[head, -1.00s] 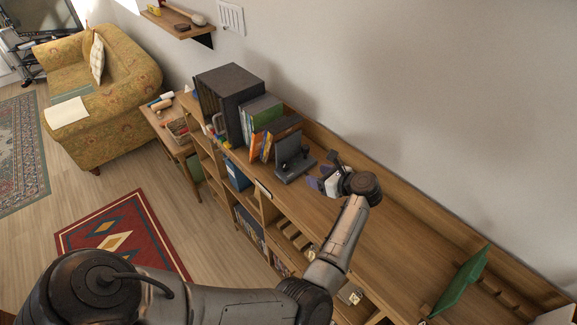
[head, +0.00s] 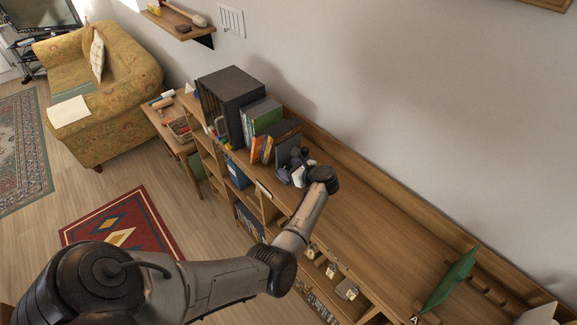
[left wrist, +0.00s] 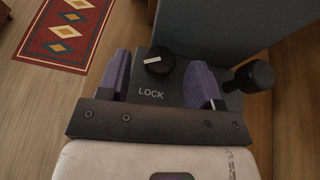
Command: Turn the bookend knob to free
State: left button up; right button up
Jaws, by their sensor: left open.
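The dark grey bookend (head: 287,152) stands on the shelf top at the right end of the row of cases. In the left wrist view its base carries a round black knob (left wrist: 158,60) with a white pointer mark, and the word LOCK (left wrist: 151,95) is printed below it. A black handle with a round end (left wrist: 254,77) stands to the right of the knob. My left gripper (head: 297,167) is at the bookend. In the left wrist view its purple fingers (left wrist: 160,78) are open, one on each side of the knob, with visible gaps. My right gripper is not in view.
DVD cases (head: 262,122) and a dark box (head: 230,98) stand left of the bookend. The shelf top (head: 390,225) to the right is mostly clear up to a tilted green case (head: 452,279). The wall rises behind.

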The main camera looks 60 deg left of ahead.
pick_arm(q)
jog(key=shift+s+a+f, duration=0.15)
jog(key=shift+a+f, duration=0.05)
jog(key=shift+a, duration=0.2)
jog(key=shift+c, duration=0.2)
jog(key=c, duration=0.8)
jog(key=shift+c, duration=0.2)
